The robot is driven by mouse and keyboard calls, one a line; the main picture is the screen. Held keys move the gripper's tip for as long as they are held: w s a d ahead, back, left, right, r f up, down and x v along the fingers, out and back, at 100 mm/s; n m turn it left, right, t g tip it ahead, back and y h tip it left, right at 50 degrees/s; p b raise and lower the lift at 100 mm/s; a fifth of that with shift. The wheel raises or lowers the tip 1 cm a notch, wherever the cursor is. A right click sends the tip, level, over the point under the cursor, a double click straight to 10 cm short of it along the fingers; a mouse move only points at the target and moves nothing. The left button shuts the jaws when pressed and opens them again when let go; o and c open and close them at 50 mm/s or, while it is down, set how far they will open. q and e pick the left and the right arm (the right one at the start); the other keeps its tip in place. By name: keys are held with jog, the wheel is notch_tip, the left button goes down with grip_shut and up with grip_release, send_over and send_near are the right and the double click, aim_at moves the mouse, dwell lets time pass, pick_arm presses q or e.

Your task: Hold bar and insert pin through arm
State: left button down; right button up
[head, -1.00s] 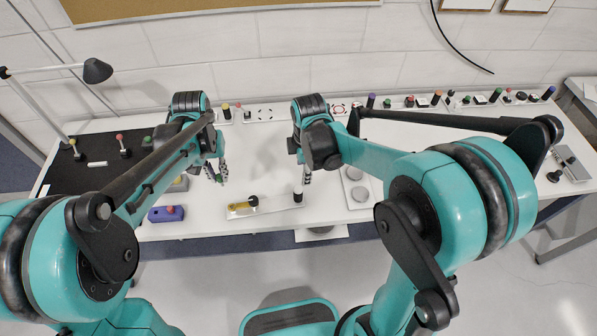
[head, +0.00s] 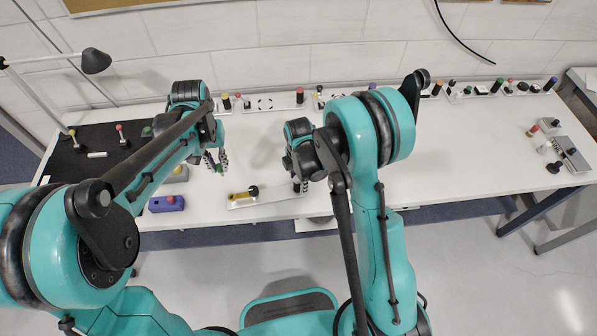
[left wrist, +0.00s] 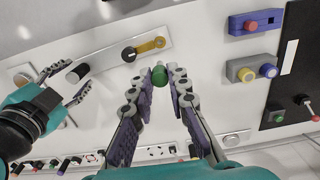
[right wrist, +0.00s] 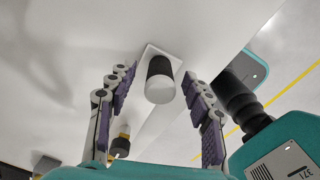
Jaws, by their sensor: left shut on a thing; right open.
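A white fixture plate (left wrist: 104,66) lies near the table's front edge. A yellow arm (left wrist: 151,46) with a black knob (left wrist: 128,54) sits at one end, and a black post with a pale top (right wrist: 160,80) at the other. My left gripper (head: 217,163) is shut on a small green pin (left wrist: 160,74), held above the table behind the yellow-arm end. My right gripper (right wrist: 160,84) is open, its fingers on either side of the post in the right wrist view; I cannot tell whether they touch it.
A purple box with a red button (head: 166,204) and a grey box with a yellow button (head: 177,174) stand to the left. A black mat (head: 85,160) lies further left. Several small fixtures line the table's back edge. The table's right half is mostly clear.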

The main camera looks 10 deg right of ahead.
jog(key=shift+f, duration=0.85)
grip_shut()
dwell(0.3)
pick_arm(q)
jog(key=shift+n, duration=0.4)
notch_tip(320, 180, down, 6)
jog(key=shift+f, duration=0.1)
